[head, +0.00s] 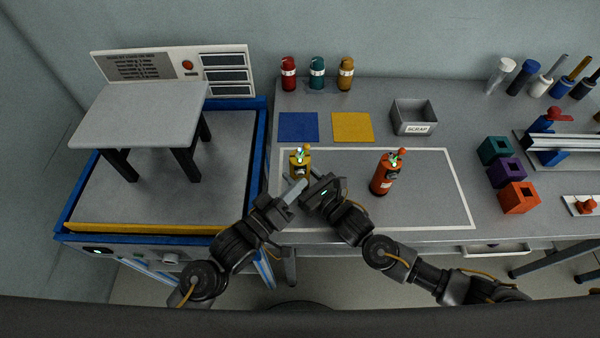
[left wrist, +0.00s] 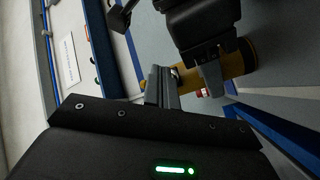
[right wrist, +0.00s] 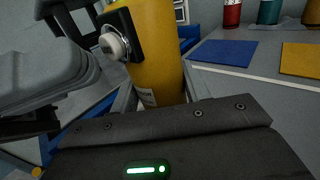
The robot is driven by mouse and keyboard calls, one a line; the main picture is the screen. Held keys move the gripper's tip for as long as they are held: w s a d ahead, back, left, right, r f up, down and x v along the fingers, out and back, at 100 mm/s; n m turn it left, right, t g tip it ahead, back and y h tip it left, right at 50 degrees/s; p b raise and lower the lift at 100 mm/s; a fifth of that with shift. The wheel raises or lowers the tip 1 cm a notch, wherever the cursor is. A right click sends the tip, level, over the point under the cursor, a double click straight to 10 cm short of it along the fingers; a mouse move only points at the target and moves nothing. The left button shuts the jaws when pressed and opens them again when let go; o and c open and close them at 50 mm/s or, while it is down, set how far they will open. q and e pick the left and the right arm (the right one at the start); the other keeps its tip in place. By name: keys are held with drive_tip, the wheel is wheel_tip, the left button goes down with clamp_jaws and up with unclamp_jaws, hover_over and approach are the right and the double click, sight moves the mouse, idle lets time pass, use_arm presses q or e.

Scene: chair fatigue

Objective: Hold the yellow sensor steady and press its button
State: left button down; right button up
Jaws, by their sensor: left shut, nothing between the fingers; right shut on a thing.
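The yellow sensor (head: 300,159) stands upright at the left of the white-outlined area on the bench. My right gripper (head: 306,178) is shut on it. In the right wrist view the yellow body (right wrist: 160,55) is between the fingers, and a round grey button (right wrist: 113,45) on a black plate faces left. My left gripper (head: 293,190) is shut and empty, just in front of the sensor. Its fingers (right wrist: 45,80) are close to the button in the right wrist view; contact cannot be told. In the left wrist view my right gripper partly hides the yellow body (left wrist: 240,65).
An orange-red sensor (head: 382,176) stands to the right. Behind are a blue mat (head: 298,127), a yellow mat (head: 352,127) and a scrap bin (head: 414,128). A blue-edged test stand (head: 240,205) stands close on the left. Coloured blocks (head: 506,173) are at right.

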use_arm(q)
drive_tip(key=shift+s, duration=0.1)
drive_tip(key=s, duration=0.5)
drive_tip(key=shift+s+d, duration=0.15)
drive_tip(key=shift+s, duration=0.25)
use_arm(e)
drive_tip(key=o, duration=1.1)
drive_tip(key=v, duration=1.2)
drive_tip(key=shift+d, duration=0.1)
use_arm(q)
drive_tip(key=shift+s+f, duration=0.1)
